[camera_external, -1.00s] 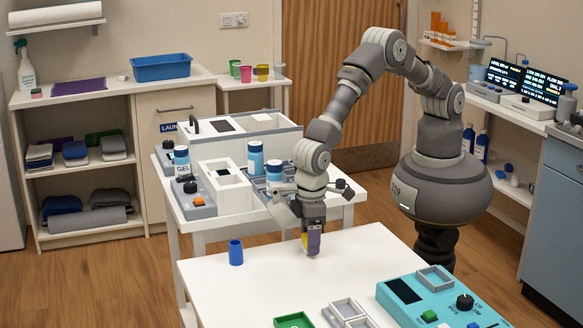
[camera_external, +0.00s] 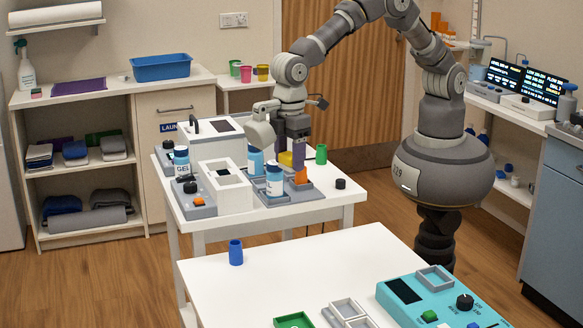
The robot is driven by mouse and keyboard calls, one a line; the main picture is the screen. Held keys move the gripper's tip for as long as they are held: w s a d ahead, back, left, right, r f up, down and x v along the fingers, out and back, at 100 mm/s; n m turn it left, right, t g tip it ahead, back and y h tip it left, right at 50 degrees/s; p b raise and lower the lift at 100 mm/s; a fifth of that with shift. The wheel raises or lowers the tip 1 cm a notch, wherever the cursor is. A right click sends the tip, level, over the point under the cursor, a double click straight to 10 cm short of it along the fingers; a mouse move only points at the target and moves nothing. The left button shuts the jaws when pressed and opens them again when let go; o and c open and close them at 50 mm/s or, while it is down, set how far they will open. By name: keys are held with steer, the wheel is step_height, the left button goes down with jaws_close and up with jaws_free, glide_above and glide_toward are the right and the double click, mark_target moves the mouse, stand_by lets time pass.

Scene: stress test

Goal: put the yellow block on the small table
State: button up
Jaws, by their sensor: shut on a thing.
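My gripper (camera_external: 297,157) points down over the back right part of the white middle table (camera_external: 335,200). It is shut on the yellow block (camera_external: 286,159), of which only a small yellow patch shows beside the purplish fingers. Its lower edge is close to the white-and-blue bottles and the orange piece; I cannot tell whether it touches anything below. Which table the task calls small is not clear from the picture; a smaller white side table (camera_external: 232,84) stands at the back wall.
Bottles (camera_external: 274,182), an orange piece (camera_external: 301,175), a green cup (camera_external: 321,153) and a black knob (camera_external: 340,183) crowd the area around my gripper. Colored cups (camera_external: 246,74) stand on the back side table.

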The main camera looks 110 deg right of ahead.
steer(key=s+d+f+m, duration=0.1)
steer(key=s+d, duration=0.3)
steer(key=d, duration=0.1)
steer(key=s+d+f+m+p, duration=0.1)
steer(key=s+d+f, duration=0.1)
steer(key=s+d, duration=0.2)
steer(key=s+d+f+m, duration=0.1)
steer(key=s+d+f, duration=0.1)
steer(key=s+d, duration=0.3)
steer(key=shift+s+d+f, duration=0.2)
steer(key=shift+s+d, duration=0.1)
steer(key=shift+s, duration=0.05)
steer(key=shift+r, duration=2.55)
steer(key=w+a+b, duration=0.1)
steer(key=w+a, duration=0.8)
steer(key=a, duration=0.1)
steer(key=b, duration=0.5)
glide_above(360, 298)
step_height(360, 298, down, 19)
steer(key=b, duration=0.3)
steer(key=shift+r, duration=0.2)
